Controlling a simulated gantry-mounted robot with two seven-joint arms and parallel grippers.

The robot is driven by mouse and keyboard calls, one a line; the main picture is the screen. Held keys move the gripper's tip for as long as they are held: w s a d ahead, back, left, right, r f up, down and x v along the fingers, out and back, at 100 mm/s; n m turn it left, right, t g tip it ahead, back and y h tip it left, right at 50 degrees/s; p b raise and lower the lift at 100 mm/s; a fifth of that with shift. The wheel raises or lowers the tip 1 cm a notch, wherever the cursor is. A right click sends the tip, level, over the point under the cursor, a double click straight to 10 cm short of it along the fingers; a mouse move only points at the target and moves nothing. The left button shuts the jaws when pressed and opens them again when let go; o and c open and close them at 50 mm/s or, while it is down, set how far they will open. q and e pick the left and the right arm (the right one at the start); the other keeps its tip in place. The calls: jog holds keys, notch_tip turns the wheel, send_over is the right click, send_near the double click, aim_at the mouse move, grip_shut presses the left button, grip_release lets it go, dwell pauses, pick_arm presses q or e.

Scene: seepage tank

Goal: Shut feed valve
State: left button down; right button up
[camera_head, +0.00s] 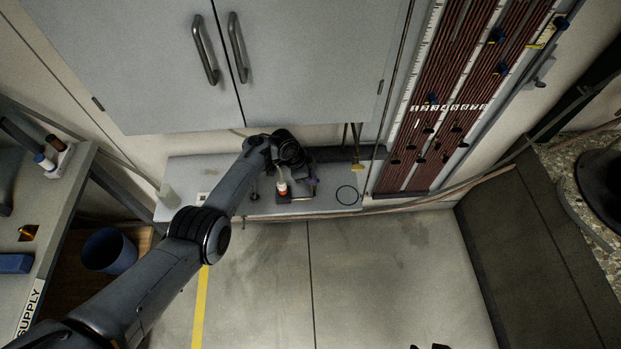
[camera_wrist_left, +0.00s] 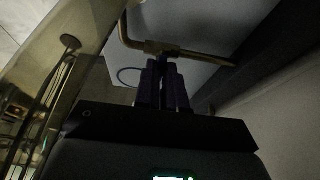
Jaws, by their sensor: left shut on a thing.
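My left gripper (camera_head: 312,182) is over the grey shelf under the cabinet, with its arm reaching in from the lower left. In the left wrist view its dark purple fingers (camera_wrist_left: 162,85) are close together, shut on a small dark part at a brass pipe (camera_wrist_left: 185,53). I take this part for the feed valve's handle (camera_wrist_left: 168,54); the fingers hide most of it. How far it is turned cannot be told. In the head view, brass pipework (camera_head: 357,165) shows to the right of the gripper.
The grey shelf (camera_head: 235,207) holds a red-and-white bottle (camera_head: 282,187) and a dark ring (camera_head: 347,195). A grey cabinet (camera_head: 310,60) hangs above. A tube panel (camera_head: 440,100) stands right. A blue bin (camera_head: 108,250) stands left. The floor (camera_head: 370,270) in front is mostly clear.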

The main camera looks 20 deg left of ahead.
dwell(0.4)
pick_arm(q)
jog(key=c, duration=1.2)
grip_release()
